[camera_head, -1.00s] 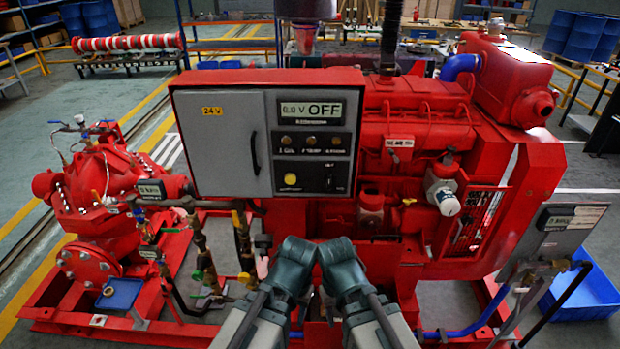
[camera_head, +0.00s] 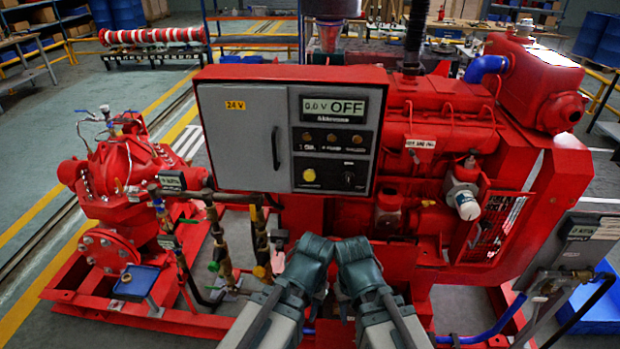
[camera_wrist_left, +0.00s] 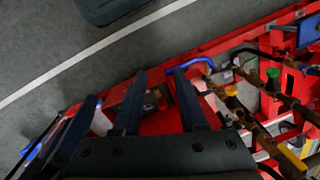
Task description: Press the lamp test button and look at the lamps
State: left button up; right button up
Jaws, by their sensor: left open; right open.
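The control panel (camera_head: 341,95) on the red engine faces me in the head view, with its display (camera_head: 334,107) reading 0.0 V OFF. Three small lamps (camera_head: 331,138) sit in a row under it and look dull amber, unlit. Below them are a yellow round button (camera_head: 309,175) and a black knob (camera_head: 349,178); their labels are too small to read. In the left wrist view my left gripper (camera_wrist_left: 158,82) is open and empty, pointing down past the red frame. My right gripper (camera_head: 346,306) is low in the head view, partly hidden by my arms, well below the panel.
A grey cabinet door (camera_head: 240,145) with a 24 V label is left of the display. A red pump (camera_head: 120,185) with brown pipes (camera_head: 220,250) stands at the left. A second small gauge box (camera_head: 578,240) and a blue bin (camera_head: 595,305) are at the right.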

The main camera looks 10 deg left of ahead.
pick_arm(q)
grip_shut()
dwell(1.4)
